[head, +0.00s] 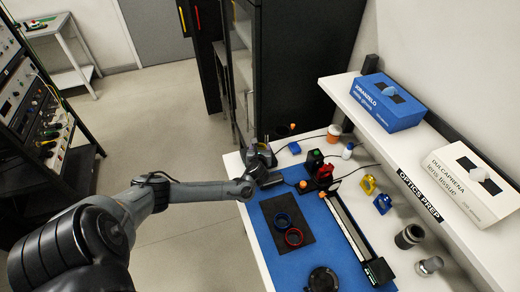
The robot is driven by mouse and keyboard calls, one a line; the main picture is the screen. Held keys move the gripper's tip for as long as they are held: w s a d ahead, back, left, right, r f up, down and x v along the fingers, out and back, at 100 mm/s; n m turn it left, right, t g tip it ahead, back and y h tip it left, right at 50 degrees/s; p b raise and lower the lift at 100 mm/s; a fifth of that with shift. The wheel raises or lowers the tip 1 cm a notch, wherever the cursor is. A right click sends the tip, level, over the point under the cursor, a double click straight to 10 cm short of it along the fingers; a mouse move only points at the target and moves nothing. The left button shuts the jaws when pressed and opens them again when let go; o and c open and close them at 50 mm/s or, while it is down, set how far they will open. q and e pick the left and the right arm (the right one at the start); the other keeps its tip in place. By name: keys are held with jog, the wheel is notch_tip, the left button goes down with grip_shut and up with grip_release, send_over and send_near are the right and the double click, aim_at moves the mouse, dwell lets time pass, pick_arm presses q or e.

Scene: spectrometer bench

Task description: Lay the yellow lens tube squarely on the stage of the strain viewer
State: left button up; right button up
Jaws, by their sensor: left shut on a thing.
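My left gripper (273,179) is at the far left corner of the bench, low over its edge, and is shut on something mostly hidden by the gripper. No separate yellow ring lies on the dark pad, so I take the held thing to be the yellow lens tube; its shape and tilt cannot be made out. Just behind the gripper stands a small dark device (262,154) with an amber patch, possibly the strain viewer; its stage is not clear. My right gripper is out of view.
A long rail (347,232) runs to the right. A black round object (322,280) sits in front. A shelf (408,160) overhangs the right side.

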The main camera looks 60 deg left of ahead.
pick_arm(q)
jog(key=shift+f, duration=0.15)
jog(key=o, duration=1.1)
jog(key=shift+r, duration=0.2)
jog(key=shift+s+d+r, duration=0.15)
jog(key=shift+d+r, duration=0.05)
jog(key=shift+d, duration=0.05)
jog(key=shift+p+v, duration=1.7)
jog(key=shift+v, duration=4)
